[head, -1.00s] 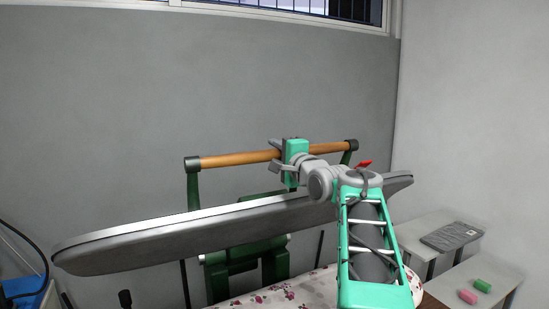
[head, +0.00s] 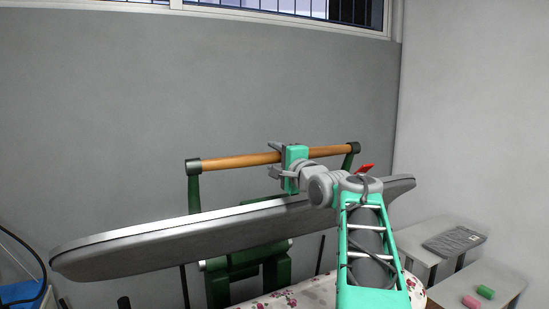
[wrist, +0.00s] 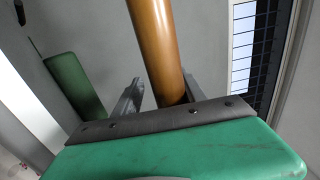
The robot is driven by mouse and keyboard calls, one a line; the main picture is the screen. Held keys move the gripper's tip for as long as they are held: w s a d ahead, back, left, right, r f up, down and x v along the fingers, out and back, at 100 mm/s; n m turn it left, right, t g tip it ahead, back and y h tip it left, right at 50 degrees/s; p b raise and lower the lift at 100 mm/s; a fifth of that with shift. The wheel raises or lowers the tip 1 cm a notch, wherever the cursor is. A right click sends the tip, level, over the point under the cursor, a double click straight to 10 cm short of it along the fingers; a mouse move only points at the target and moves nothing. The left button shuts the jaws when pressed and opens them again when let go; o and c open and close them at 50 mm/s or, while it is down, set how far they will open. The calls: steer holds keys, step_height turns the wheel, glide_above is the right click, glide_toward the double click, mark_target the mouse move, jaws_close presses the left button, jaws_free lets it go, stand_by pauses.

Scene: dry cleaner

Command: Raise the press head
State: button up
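The press head (head: 170,243) is a long grey tapered slab with a pale top edge, lying slightly tilted across the head view. Above it runs its wooden handle bar (head: 236,161), with black end caps on green arms. My gripper (head: 276,159) is at the right half of the bar, with one finger above and one below it. In the wrist view the bar (wrist: 158,45) passes between the two fingers, with a gap beside the left finger. The fingers look open around the bar; contact on the right finger's side cannot be made out.
A green press frame (head: 245,268) stands behind and below the head. A floral padded board (head: 290,297) lies beneath. At the right are pale tables (head: 442,228) with a grey folded item and pink and green blocks. A grey wall is behind.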

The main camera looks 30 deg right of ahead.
steer(key=shift+s+r, duration=0.1)
steer(key=shift+r, duration=0.05)
steer(key=shift+s, duration=0.1)
steer(key=s+b, duration=0.3)
steer(key=s, duration=0.4)
steer(key=shift+s+a+f, duration=0.25)
steer(key=shift+a, duration=0.1)
